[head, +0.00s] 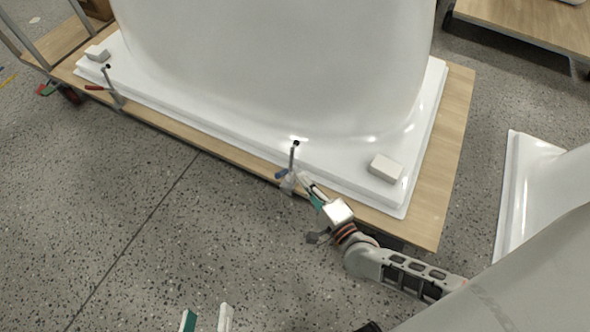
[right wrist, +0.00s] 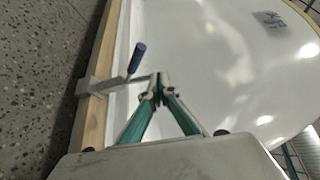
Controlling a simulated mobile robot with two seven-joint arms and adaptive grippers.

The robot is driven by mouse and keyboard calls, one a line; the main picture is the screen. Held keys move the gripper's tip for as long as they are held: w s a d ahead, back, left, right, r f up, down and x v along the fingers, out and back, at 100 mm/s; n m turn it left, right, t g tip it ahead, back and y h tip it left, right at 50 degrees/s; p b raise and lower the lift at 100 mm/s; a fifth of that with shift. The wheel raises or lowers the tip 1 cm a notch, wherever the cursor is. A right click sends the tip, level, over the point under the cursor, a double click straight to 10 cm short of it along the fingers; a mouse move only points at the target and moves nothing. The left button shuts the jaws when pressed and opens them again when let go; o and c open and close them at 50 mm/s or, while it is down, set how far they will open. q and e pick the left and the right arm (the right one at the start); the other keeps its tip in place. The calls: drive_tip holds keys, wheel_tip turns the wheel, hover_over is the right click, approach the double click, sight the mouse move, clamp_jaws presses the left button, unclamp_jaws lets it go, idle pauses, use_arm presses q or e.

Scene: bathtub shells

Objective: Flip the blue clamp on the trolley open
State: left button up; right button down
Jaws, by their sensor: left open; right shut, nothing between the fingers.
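The blue clamp (head: 291,163) is fixed at the front edge of the wooden trolley (head: 452,150), over the white shell's rim. Its blue handle (head: 281,174) points out to the lower left. In the right wrist view the blue handle (right wrist: 137,57) stands tilted, up and to the right from the clamp's metal body. My right gripper (head: 306,183) is shut and empty, just right of the clamp. In the wrist view its fingertips (right wrist: 159,80) appear beside the clamp's metal arm; I cannot tell whether they touch. My left gripper (head: 207,319) is open and empty over the floor, at the bottom edge.
A white bathtub shell (head: 270,60) fills the trolley. A red-handled clamp (head: 104,87) grips its far-left edge. White blocks (head: 385,168) (head: 97,53) sit on the rim. Another white shell (head: 525,185) stands at the right. The floor (head: 140,220) in front is clear.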

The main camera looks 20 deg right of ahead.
drive_tip(key=s, duration=0.1)
drive_tip(key=s+d+f, duration=0.1)
drive_tip(key=s, duration=0.2)
drive_tip(key=shift+d+f, duration=0.35)
